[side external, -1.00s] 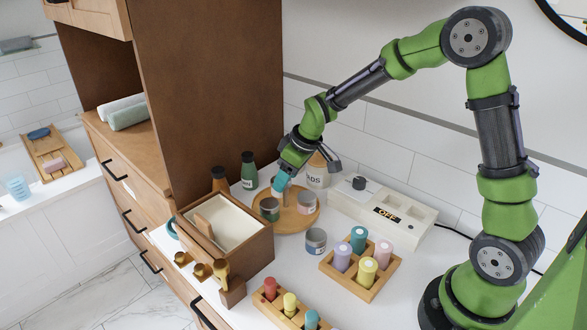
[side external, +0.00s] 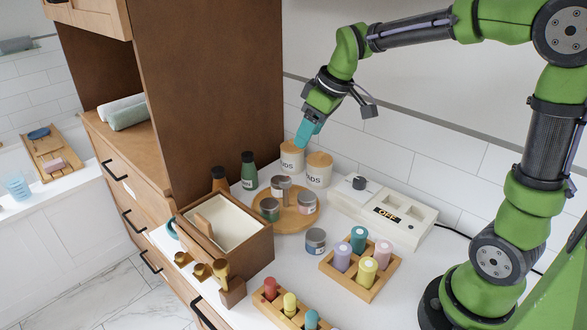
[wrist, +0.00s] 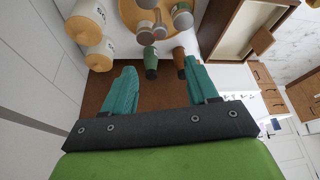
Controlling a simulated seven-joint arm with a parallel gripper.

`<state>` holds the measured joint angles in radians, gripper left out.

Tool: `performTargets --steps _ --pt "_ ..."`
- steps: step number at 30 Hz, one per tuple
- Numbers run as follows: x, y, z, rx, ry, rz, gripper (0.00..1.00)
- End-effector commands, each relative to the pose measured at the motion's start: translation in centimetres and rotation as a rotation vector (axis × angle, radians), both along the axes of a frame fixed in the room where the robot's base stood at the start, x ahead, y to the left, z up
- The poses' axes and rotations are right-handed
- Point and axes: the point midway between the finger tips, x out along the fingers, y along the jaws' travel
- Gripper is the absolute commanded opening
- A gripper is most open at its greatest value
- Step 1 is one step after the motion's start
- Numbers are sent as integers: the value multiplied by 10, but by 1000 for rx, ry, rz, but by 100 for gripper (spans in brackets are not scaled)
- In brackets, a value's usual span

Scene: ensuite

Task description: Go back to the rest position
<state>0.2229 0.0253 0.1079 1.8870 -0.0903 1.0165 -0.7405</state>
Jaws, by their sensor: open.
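In the side view the fingertips overlap the top of a white canister (side external: 291,162) with a wooden lid; I cannot tell the exact gap. Several small jars stand on the tray, among them a jar (side external: 270,209) at its left and a jar (side external: 307,203) at its right. The tray also shows in the wrist view (wrist: 130,14).
A second canister (side external: 318,172) stands beside the first. A green bottle (side external: 249,171) and a brown bottle (side external: 219,180) stand near the tall wooden cabinet (side external: 215,90). A white switch box (side external: 383,212), an open wooden box (side external: 230,225) and a holder with colored cylinders (side external: 359,262) occupy the counter.

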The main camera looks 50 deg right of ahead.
Motion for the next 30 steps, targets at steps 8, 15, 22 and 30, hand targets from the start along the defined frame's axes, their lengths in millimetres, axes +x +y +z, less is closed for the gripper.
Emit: performTargets --steps 8,15,22,30 --pt "-8 -2 19 0 0 0 58" --pt "-8 -2 19 0 0 0 58" --pt "-13 -2 10 44 22 -113 58" --pt "-88 20 7 192 -14 -439 58"
